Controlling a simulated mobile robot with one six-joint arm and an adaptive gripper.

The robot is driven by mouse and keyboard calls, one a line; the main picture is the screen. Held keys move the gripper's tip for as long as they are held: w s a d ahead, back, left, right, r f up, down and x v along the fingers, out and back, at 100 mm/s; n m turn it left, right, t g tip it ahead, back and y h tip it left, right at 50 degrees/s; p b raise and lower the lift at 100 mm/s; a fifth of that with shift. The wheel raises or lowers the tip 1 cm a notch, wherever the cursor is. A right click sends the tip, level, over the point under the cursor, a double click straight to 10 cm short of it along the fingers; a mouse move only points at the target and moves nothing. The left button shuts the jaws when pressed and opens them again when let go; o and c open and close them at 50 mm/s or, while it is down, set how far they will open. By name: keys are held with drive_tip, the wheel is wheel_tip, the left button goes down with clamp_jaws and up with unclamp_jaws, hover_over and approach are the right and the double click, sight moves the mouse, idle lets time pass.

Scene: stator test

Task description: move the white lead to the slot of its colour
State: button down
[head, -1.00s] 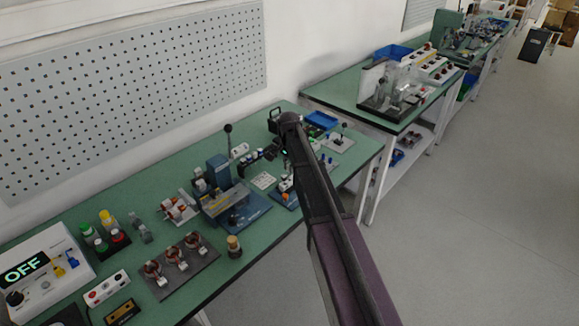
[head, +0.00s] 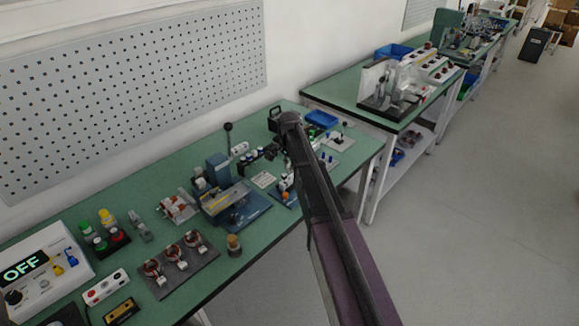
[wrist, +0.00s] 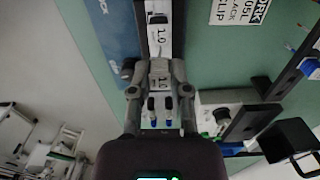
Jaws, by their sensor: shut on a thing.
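My gripper (wrist: 159,74) is shut on a pale block in the wrist view. Just ahead of the fingertips is another white block (wrist: 159,35) marked with a number, lying along a dark strip. No slot can be made out by colour.
A blue plate (wrist: 112,30) lies left of the fingers, and a white box with a black knob (wrist: 220,116) lies right. A printed card (wrist: 240,10) lies on the green bench (head: 130,187). A blue-based press (head: 240,212) stands left of my arm.

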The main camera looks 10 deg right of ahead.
drive_tip(key=shift+f, duration=0.2)
idle(0.5)
drive_tip(key=shift+f+b, duration=0.45)
drive_tip(key=shift+b, duration=0.2)
drive_tip(key=shift+f+b, duration=0.3)
drive_tip(key=shift+f, duration=0.3)
drive_tip(key=shift+b, duration=0.3)
drive_tip(key=c, duration=0.5)
unclamp_jaws()
drive_tip(key=shift+r, duration=0.15)
